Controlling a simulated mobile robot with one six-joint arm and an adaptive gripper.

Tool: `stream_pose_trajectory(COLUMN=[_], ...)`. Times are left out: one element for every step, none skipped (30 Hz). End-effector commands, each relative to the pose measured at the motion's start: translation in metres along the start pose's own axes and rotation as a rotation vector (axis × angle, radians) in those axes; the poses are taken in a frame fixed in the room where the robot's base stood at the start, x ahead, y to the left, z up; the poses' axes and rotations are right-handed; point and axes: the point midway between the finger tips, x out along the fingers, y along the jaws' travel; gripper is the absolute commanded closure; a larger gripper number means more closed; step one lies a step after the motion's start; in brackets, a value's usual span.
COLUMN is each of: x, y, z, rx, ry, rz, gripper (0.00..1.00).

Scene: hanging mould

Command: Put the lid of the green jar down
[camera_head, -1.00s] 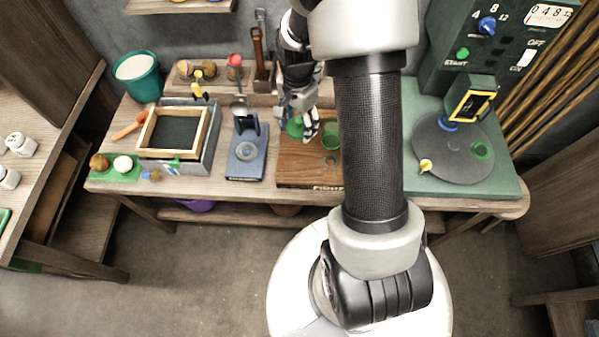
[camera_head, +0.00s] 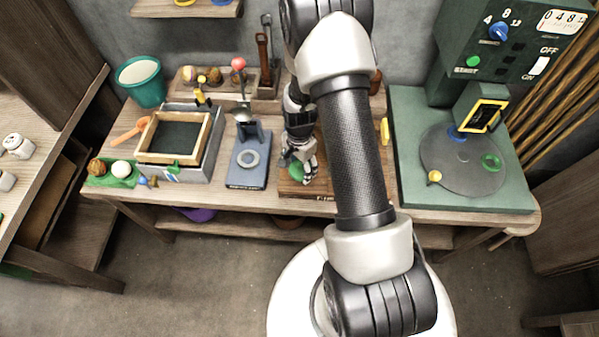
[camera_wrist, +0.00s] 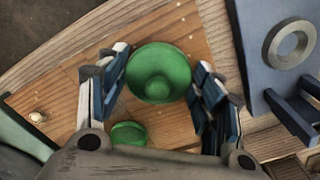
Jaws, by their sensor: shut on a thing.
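The lid of the green jar, a round green disc with a knob on top (camera_wrist: 158,74), sits between the fingers of my gripper (camera_wrist: 158,88) in the wrist view. My gripper is shut on it, with the knob facing the camera. In the head view my gripper (camera_head: 301,172) is over the front left of the wooden board (camera_head: 291,189), and a bit of the green lid (camera_head: 295,169) shows beside its fingers. A smaller green round thing, apparently the jar (camera_wrist: 128,132), shows near the gripper's left finger in the wrist view. In the head view my arm hides it.
Left of the board stands a blue stand with a grey ring (camera_head: 248,160), also close by in the wrist view (camera_wrist: 291,44). A framed tray (camera_head: 177,136) is further left. A green machine base with a grey disc (camera_head: 462,160) is at right.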

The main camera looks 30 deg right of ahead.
Motion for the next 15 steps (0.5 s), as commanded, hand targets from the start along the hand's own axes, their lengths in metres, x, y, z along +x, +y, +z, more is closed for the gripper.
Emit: stream_pose_trajectory(x=[0.011,0.016,0.023,0.027,0.03,0.032,0.033,0.032,0.031,0.031,0.031,0.031,0.031,0.032,0.033], y=[0.001,0.001,0.001,0.001,0.001,0.001,0.001,0.001,0.001,0.001,0.001,0.001,0.001,0.001,0.001], z=[0.001,0.001,0.001,0.001,0.001,0.001,0.001,0.001,0.0,0.0,0.0,0.0,0.001,0.001,0.001], rx=[0.0,0.0,0.0,0.0,0.0,0.0,0.0,0.0,0.0,0.0,0.0,0.0,0.0,0.0,0.0], ry=[-0.002,-0.003,-0.003,-0.003,-0.002,-0.001,-0.001,-0.001,-0.001,-0.001,-0.001,-0.001,-0.001,-0.001,-0.001], rz=[0.004,0.004,0.004,0.004,0.003,0.002,0.002,0.002,0.001,0.001,0.001,0.001,0.001,0.002,0.002], gripper=[0.51,0.51,0.51,0.51,0.51,0.51,0.51,0.51,0.51,0.51,0.51,0.51,0.51,0.51,0.51])
